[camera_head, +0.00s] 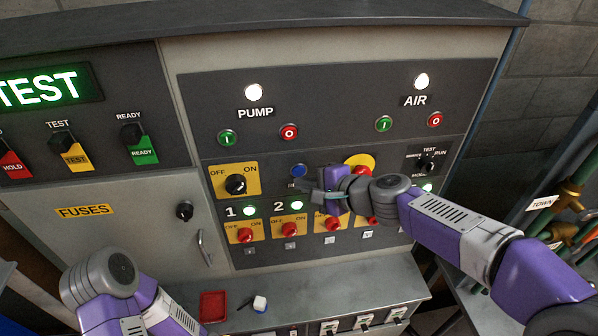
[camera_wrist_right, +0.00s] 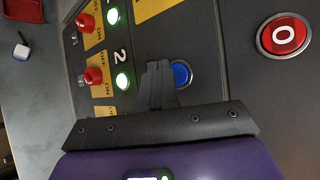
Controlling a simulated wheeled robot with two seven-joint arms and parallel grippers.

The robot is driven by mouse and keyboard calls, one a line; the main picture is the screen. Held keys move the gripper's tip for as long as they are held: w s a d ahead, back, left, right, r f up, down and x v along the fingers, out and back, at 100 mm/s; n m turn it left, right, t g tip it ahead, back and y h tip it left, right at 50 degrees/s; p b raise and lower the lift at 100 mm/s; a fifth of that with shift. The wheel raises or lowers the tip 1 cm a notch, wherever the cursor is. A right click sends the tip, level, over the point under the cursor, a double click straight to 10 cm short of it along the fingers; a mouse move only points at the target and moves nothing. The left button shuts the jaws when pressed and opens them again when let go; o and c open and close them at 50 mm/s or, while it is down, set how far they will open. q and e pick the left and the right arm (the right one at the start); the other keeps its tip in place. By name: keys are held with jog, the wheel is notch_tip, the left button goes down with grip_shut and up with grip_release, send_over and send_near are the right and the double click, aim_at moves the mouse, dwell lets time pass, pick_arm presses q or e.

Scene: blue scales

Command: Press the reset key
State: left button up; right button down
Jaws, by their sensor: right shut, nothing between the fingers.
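The reset key looks to be the round blue button (camera_head: 299,170) on the dark control panel, right of the yellow OFF/ON plate. Its label is mostly hidden by my right gripper (camera_head: 313,192). In the right wrist view the blue button (camera_wrist_right: 181,74) shows just beside the fingertips, partly covered by them. My right gripper (camera_wrist_right: 158,68) is shut and empty, its fingers together in front of the panel. I cannot tell whether the tips touch the panel. Part of my left arm shows at lower left, but its gripper is out of view.
A black rotary switch (camera_head: 236,184) sits left of the button. Lit green lamps 1 (camera_head: 250,211) and 2 (camera_head: 297,205) and several red knobs lie below. A red stop button (camera_head: 289,132) is above. A red tray (camera_head: 213,306) rests on the ledge.

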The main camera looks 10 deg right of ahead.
jog(key=s, duration=0.4)
jog(key=shift+s+b, duration=0.3)
jog(key=shift+s, duration=0.1)
dwell(0.5)
notch_tip(320, 180, down, 29)
jog(key=s+d+n+g+h, duration=0.2)
jog(key=d+n+g+h, duration=0.15)
jog(key=g, duration=0.25)
jog(key=s+a+f+n+g+b, duration=0.1)
jog(key=s+f+n, duration=0.1)
jog(key=s+f, duration=0.3)
jog(key=s+a+f+n+g+b, duration=0.1)
jog(key=s+f, duration=0.4)
jog(key=f, duration=0.6)
jog(key=s+a+f+n+g+b, duration=0.1)
jog(key=s+f+n+b, duration=0.2)
jog(key=f, duration=0.5)
jog(key=shift+s+a+n+h, duration=0.35)
jog(key=shift+s+n, duration=0.5)
jog(key=shift+s, duration=0.05)
